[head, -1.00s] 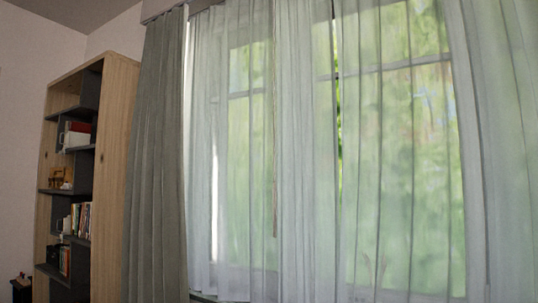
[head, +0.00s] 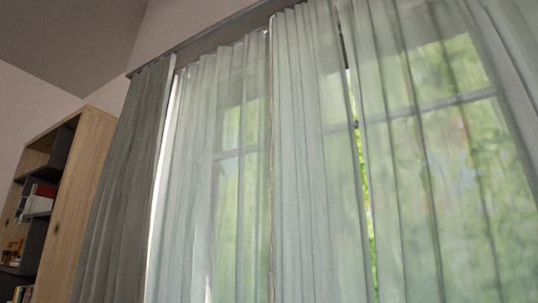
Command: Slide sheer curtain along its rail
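The sheer curtain (head: 305,160) hangs in pale, see-through folds across the window. A narrow vertical gap near the middle shows bright green foliage, with another sheer panel (head: 430,150) to its right. The curtain's top edge meets the rail (head: 222,36), a dark band sloping up to the right. The curtain's lower end is outside the view. Neither of my grippers shows.
A thick grey-green curtain (head: 120,185) hangs at the left side of the window. A wooden bookshelf (head: 72,190) with books stands against the wall at the far left. The window frame shows through the sheer fabric.

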